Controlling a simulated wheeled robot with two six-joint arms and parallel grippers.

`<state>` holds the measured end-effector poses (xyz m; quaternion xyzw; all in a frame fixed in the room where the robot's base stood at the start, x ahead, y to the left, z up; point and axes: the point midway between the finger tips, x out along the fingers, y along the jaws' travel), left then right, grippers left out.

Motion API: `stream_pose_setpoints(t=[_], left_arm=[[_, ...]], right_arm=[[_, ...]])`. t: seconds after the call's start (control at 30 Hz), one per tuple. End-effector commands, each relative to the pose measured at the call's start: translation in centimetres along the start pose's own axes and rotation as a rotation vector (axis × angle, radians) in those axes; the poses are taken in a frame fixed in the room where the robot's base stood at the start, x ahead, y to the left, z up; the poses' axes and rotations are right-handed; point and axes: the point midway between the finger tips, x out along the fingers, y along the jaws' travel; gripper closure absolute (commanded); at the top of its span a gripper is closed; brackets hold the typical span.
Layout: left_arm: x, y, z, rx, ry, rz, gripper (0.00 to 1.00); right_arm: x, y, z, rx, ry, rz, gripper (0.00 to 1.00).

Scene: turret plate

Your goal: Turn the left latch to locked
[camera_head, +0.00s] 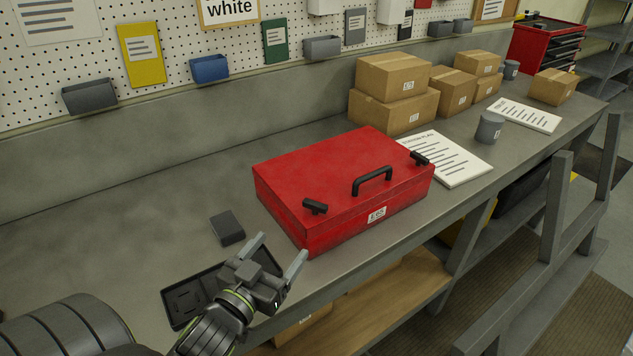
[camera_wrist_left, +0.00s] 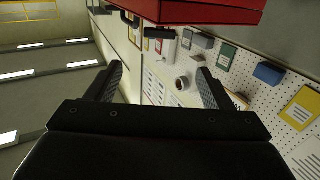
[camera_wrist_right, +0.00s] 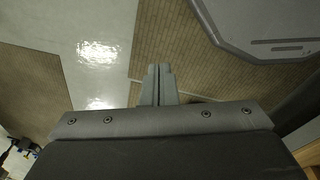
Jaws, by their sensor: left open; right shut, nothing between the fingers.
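A red case (camera_head: 330,180) lies closed on the grey workbench in the head view. It has a black handle (camera_head: 372,180) in the middle, a black left latch (camera_head: 315,206) near its left front corner and a black right latch (camera_head: 419,158) near the right one. My left gripper (camera_head: 276,247) is open and empty, in front of and left of the case, apart from the left latch. In the left wrist view the red case (camera_wrist_left: 200,10) shows at the top edge, beyond the open fingers (camera_wrist_left: 158,85). My right gripper (camera_wrist_right: 159,75) is shut and empty over the floor; the head view does not show it.
A black tray (camera_head: 190,303) lies under my left gripper, with a dark grey block (camera_head: 227,228) behind it. Cardboard boxes (camera_head: 395,105), a printed sheet (camera_head: 455,160) and a grey cup (camera_head: 490,127) stand right of the case. The bench behind the case is clear.

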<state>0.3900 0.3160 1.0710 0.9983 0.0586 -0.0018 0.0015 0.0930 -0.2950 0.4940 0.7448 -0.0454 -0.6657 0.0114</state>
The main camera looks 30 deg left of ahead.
Motion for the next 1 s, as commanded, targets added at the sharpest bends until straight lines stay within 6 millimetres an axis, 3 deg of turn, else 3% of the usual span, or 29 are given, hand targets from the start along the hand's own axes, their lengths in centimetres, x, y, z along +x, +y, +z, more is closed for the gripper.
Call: stream_pose_setpoints(t=[0.27,0.5,1.0], left_arm=[[2.2,0.0,-0.3,0.000,0.003,0.001,0.25],[6.6,0.0,-0.4,0.002,0.002,0.001,0.25],[15.5,0.0,-0.2,0.000,0.001,0.000,0.25]], right_arm=[[-0.9,0.8,0.0,-0.004,-0.001,0.009,1.00],[-2.4,2.3,1.4,-0.007,-0.024,0.025,1.00],[-4.4,0.7,-0.1,-0.001,-0.007,0.004,1.00]])
